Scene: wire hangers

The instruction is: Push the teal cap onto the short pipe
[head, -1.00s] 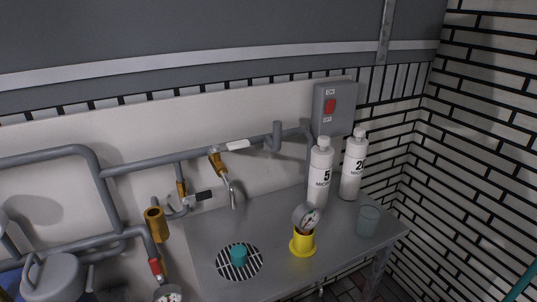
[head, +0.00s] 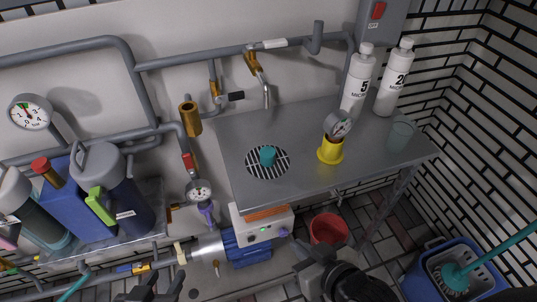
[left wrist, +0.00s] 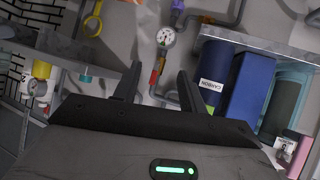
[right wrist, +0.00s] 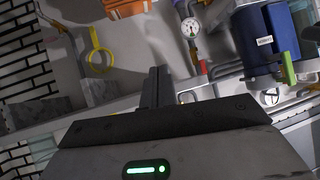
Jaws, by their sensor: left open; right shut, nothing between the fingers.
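The teal cap (head: 267,157) sits on the round slotted drain of the steel bench in the head view. A small teal shape, likely the cap, also shows in the left wrist view (left wrist: 85,78). A short grey pipe stub (head: 318,38) stands upright from the wall pipe behind the bench; I take this for the short pipe. Its top looks bare. My left gripper (head: 153,288) is open and empty at the bottom edge, well left of and below the cap. My right gripper (head: 312,256) is shut and empty, in front of and below the bench edge.
On the bench (head: 235,135) stand a yellow cup (head: 330,151) holding a gauge, two white bottles (head: 359,82) and a clear tumbler (head: 400,137). A tap (head: 262,80) hangs over its back. Left is a shelf with jugs. The bench front near the drain is clear.

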